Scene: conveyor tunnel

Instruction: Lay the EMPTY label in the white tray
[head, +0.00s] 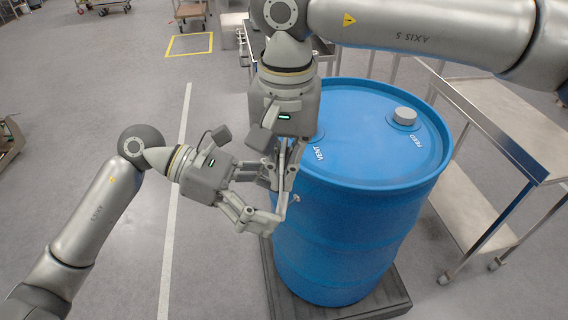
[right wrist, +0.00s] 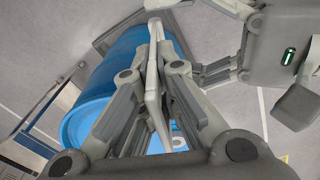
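My right gripper (head: 285,182) comes down from the top at the left edge of the blue drum. In the right wrist view its fingers (right wrist: 155,38) are closed around a thin pale plate (right wrist: 153,92), seen nearly edge-on. It looks like the label, but no lettering on it shows. My left gripper (head: 272,200) is just below and left of the right one, its fingers spread apart around the plate's lower part. Whether they touch the plate is hard to tell. I cannot make out a white tray in either view.
The blue drum (head: 345,215), marked VENT and FEED with a grey cap (head: 404,116), stands on a dark pallet (head: 385,305) close beside both grippers. A steel table (head: 510,125) stands at right. The floor at left is open, with a white line (head: 178,170).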

